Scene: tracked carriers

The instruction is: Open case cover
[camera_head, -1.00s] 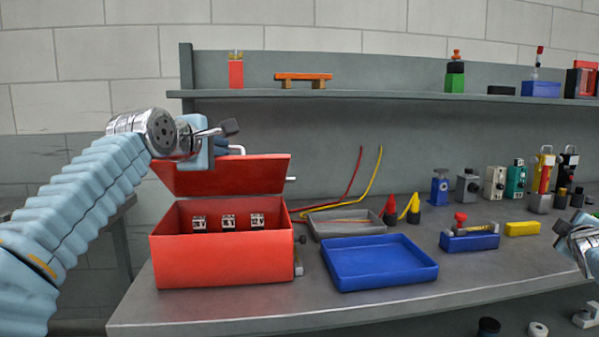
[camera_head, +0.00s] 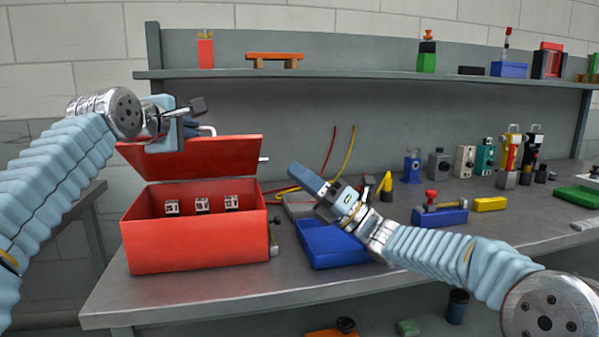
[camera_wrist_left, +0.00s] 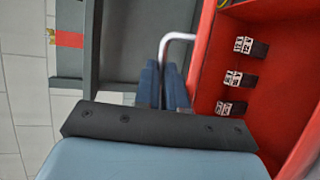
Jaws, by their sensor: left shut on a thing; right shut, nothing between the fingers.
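A red case (camera_head: 195,250) stands at the left of the bench, with several small black-and-white blocks (camera_head: 202,205) inside. Its red cover (camera_head: 195,160) is raised and leans back over the rear edge, so the inside shows. My left gripper (camera_head: 192,128) is shut on the cover's pale metal handle (camera_head: 208,129) at the cover's upper edge. In the left wrist view the dark blue fingers (camera_wrist_left: 165,88) close around the handle (camera_wrist_left: 176,38). My right gripper (camera_head: 305,178) is shut and empty, above the blue tray to the right of the case.
The blue tray (camera_head: 340,258) lies right of the case, partly hidden by my right arm. A grey tray (camera_head: 290,203), red and yellow wires (camera_head: 347,150) and several small devices (camera_head: 465,160) are behind it. A shelf (camera_head: 350,76) runs along the back.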

